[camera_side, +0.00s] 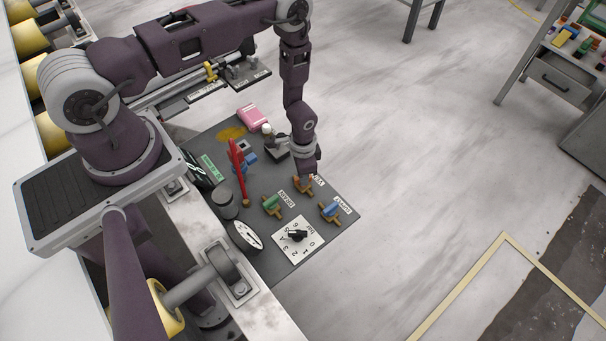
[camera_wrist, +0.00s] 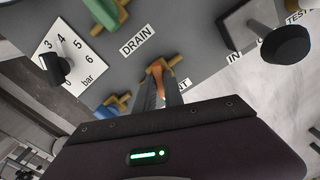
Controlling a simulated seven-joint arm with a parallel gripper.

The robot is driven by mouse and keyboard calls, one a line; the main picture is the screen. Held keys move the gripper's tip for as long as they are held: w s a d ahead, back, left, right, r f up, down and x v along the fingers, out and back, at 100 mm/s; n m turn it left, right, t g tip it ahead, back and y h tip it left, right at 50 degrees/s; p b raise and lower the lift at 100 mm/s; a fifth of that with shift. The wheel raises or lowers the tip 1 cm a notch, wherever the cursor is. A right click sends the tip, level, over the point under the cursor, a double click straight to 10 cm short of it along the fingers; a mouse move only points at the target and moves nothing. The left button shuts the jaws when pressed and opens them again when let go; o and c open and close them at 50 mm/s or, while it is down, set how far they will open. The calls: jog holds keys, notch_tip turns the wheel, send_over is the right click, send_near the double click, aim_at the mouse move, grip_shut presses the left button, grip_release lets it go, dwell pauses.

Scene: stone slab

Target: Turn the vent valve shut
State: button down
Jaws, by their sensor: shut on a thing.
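The vent valve, with an orange handle on a brass body (camera_side: 303,185), stands on the dark grey panel (camera_side: 318,240). Its label is partly covered; only "NT" shows in the wrist view. My gripper (camera_side: 309,173) points down at this valve. In the wrist view my gripper (camera_wrist: 161,90) is shut on the orange handle (camera_wrist: 157,68), with a finger on either side. The fingers hide part of the handle and body, so I cannot tell exactly how the handle lies against the pipe.
The green drain valve (camera_side: 271,205) and a blue valve (camera_side: 330,210) stand close by on either side. A dial knob (camera_side: 297,236), a round gauge (camera_side: 245,236), a red lever (camera_side: 238,168) and a pink block (camera_side: 251,117) are also around. Open floor lies right of the panel.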

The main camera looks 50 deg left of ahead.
jog(key=n, duration=0.4)
jog(key=shift+n, duration=0.4)
dwell(0.4)
jog(key=c, duration=1.4)
grip_release()
jog(key=shift+c, duration=0.2)
notch_tip(320, 180, up, 7)
jog(key=shift+r, duration=0.1)
